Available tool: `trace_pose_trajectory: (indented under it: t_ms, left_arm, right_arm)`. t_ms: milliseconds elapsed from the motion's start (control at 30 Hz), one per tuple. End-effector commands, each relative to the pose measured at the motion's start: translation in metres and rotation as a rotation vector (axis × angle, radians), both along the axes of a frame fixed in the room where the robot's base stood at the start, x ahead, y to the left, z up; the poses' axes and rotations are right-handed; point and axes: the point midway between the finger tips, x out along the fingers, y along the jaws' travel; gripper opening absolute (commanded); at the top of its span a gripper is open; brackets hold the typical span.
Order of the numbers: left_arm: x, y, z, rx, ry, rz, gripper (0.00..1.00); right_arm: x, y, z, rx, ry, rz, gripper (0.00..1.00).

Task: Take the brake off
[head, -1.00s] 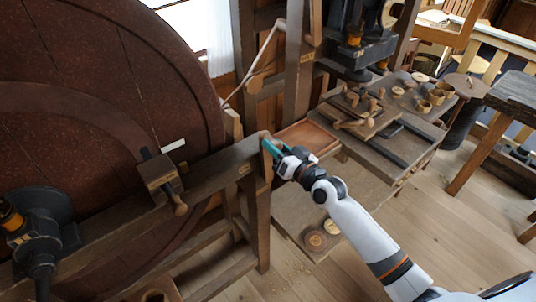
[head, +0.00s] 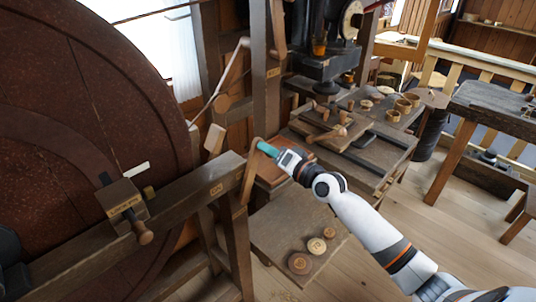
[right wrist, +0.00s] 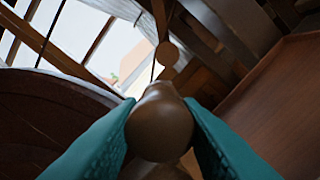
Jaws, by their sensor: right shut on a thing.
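A wooden lever (head: 249,174) stands at the right end of a heavy wooden beam (head: 190,194), in front of the large dark wheel (head: 80,110). The lever's top leans to the right. My right gripper (head: 266,148) has its teal fingers at the top of the lever. In the right wrist view, the fingers are shut on the lever's rounded brown knob (right wrist: 160,122). A small plate (head: 216,189) on the beam by the lever seems to read "ON". My left gripper is not in view.
A block with a wooden peg handle (head: 124,206) sits on the beam by the wheel. A bench (head: 350,145) with small turned cups and boards stands behind my right arm. Round discs (head: 300,263) lie on a low shelf. Floor at the lower right is clear.

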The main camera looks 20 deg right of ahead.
Motion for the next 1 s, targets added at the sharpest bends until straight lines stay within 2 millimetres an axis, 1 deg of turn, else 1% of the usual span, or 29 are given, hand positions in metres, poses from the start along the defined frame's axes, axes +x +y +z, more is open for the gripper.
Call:
trace_pose_trajectory:
  t_ms: [233,267,300,367,633,733,867,1000]
  left_arm:
    - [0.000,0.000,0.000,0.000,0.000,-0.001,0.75]
    - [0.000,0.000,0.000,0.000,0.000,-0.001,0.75]
    - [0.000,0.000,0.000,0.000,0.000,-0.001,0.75]
    - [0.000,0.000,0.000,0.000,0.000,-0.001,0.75]
    - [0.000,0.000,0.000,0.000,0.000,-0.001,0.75]
    - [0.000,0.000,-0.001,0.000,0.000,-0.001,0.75]
    - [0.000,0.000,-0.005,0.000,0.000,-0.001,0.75]
    - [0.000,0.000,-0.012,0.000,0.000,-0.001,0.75]
  right_arm:
    - [0.000,-0.002,0.000,0.006,0.003,-0.003,0.00]
    - [0.000,-0.002,0.000,0.006,0.003,-0.003,0.36]
    - [0.000,-0.002,0.000,0.006,0.002,-0.003,0.43]
    - [0.000,-0.001,0.000,0.005,0.002,-0.003,0.53]
    - [0.000,-0.001,0.000,0.003,0.002,-0.001,0.53]
    - [-0.004,-0.002,-0.001,0.001,0.002,-0.001,0.53]
    - [-0.019,-0.008,-0.003,-0.001,0.003,-0.001,0.53]
    - [-0.046,-0.017,-0.005,-0.001,0.004,-0.001,0.53]
